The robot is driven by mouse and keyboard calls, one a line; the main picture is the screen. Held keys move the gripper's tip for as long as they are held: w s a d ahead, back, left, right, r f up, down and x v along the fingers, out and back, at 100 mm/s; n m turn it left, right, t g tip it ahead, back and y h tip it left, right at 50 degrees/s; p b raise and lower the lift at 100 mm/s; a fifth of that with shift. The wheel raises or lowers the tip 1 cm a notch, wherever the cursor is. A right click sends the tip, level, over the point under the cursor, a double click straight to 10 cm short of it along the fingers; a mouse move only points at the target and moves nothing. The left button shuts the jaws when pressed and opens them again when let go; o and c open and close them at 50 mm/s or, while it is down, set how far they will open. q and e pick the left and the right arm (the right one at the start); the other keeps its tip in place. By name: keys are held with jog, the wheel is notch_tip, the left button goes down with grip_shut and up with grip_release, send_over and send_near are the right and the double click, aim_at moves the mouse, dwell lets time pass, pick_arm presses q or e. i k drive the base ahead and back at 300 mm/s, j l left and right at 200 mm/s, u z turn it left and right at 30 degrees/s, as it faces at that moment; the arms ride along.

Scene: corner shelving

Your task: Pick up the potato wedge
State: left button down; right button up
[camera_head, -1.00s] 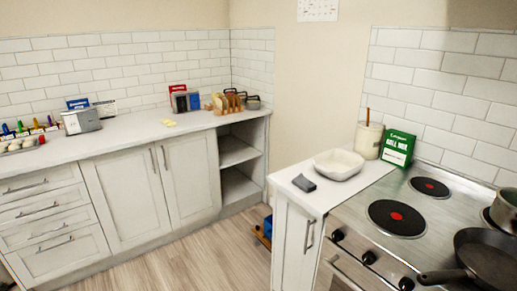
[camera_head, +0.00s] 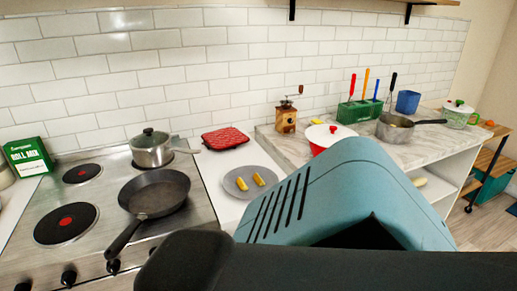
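Two yellow wedge-shaped pieces lie on a round grey plate (camera_head: 231,190) on the white counter right of the stove. The left one is a potato wedge (camera_head: 241,183), and a similar potato wedge (camera_head: 259,179) lies beside it. They are apart from each other. Large teal and black parts, seemingly of my own arm, fill the lower middle and come close to the plate's right edge in the picture. Neither gripper's fingers show.
A black frying pan (camera_head: 157,190) and a lidded pot (camera_head: 151,148) stand on the stove (camera_head: 90,240).

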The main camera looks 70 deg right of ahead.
aim_at(257, 179)
jog(key=k+z, duration=0.1)
jog(key=z, duration=2.9)
